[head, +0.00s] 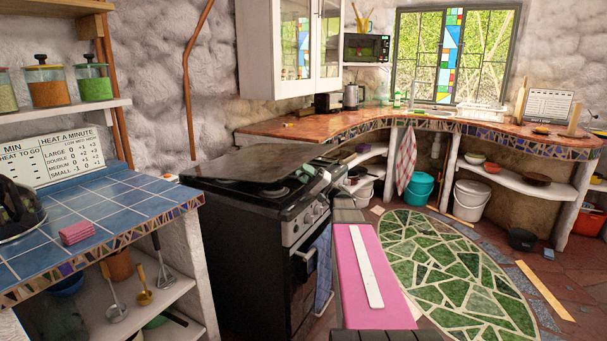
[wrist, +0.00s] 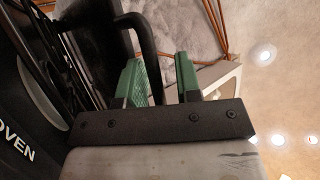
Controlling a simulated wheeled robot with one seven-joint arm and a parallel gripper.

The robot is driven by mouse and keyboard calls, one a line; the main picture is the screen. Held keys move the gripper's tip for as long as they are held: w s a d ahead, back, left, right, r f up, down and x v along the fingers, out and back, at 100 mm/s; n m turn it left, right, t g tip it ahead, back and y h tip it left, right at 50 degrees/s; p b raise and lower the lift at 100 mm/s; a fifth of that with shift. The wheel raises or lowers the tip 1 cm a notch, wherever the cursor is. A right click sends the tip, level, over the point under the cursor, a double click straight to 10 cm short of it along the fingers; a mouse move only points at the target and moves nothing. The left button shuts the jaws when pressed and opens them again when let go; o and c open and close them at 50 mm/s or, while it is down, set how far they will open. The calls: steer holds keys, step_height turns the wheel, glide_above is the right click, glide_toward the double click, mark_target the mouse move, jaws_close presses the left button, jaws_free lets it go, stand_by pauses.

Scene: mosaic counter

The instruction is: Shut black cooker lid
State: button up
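The black cooker (head: 255,235) stands left of centre in the head view, with knobs and an oven door on its right-facing front. Its lid (head: 250,165) seems to be the thin dark panel over the top, edge near the wall; its exact angle is hard to tell. Dark hob parts show near the front edge. My gripper (head: 322,170) is at the cooker's front top edge, small and partly hidden by my arm. In the wrist view my gripper (wrist: 158,80) has its green fingers apart, with a black curved bar (wrist: 150,45) between or just behind them. Contact cannot be told.
A curved mosaic counter (head: 330,125) runs behind. A blue towel (head: 322,265) hangs at the oven front. The green mosaic floor (head: 440,265) right of my arm is clear.

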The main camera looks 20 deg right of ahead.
steer(key=shift+f, duration=0.1)
steer(key=v, duration=1)
steer(key=shift+d+f, duration=0.25)
steer(key=shift+d, duration=0.05)
